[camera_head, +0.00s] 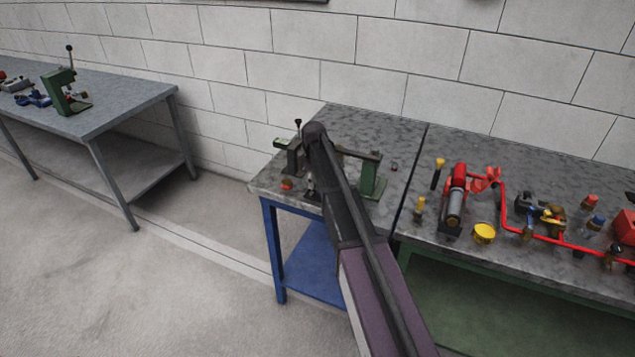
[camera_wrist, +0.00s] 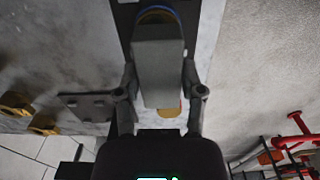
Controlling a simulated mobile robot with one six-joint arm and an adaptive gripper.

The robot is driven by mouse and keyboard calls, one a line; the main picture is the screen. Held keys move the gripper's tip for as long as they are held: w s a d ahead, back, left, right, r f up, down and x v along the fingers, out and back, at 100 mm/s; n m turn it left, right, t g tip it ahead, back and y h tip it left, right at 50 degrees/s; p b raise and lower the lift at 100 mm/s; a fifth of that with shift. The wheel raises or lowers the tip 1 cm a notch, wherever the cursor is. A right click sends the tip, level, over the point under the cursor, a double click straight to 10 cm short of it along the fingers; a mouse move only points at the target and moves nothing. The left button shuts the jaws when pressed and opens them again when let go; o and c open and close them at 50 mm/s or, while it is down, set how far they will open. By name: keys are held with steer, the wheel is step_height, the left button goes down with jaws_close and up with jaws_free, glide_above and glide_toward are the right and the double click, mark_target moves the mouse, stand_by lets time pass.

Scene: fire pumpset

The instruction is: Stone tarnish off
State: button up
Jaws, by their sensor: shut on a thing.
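My gripper (camera_wrist: 160,80) is shut on a grey rectangular block (camera_wrist: 158,70), probably the stone, with one finger on each side in the wrist view. The block's far end overlaps or sits just in front of a round brownish piece with a blue rim (camera_wrist: 158,14); I cannot tell if they touch. That piece lies over a dark strip. A small tan patch (camera_wrist: 168,109) shows below the block. In the head view my arm reaches over the blue-legged table (camera_head: 400,130) and hides the gripper and block.
On that table are a green post (camera_head: 373,178) and a small red piece (camera_head: 287,184). The right table carries a red pump (camera_head: 457,190), red piping and a yellow cup (camera_head: 484,233). A separate table at left holds a green press (camera_head: 64,92). Open floor lies between.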

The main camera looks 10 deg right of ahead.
steer(key=shift+w+a, duration=0.1)
stand_by(0.3)
stand_by(0.4)
steer(key=shift+s+d, duration=0.95)
steer(key=shift+d, duration=0.25)
steer(key=shift+f, duration=0.1)
steer(key=shift+s+d, duration=0.1)
steer(key=shift+d, duration=0.05)
steer(key=shift+s+d, duration=0.7)
steer(key=shift+d, duration=0.3)
steer(key=shift+r, duration=0.2)
step_height(320, 180, up, 6)
steer(key=p, duration=0.6)
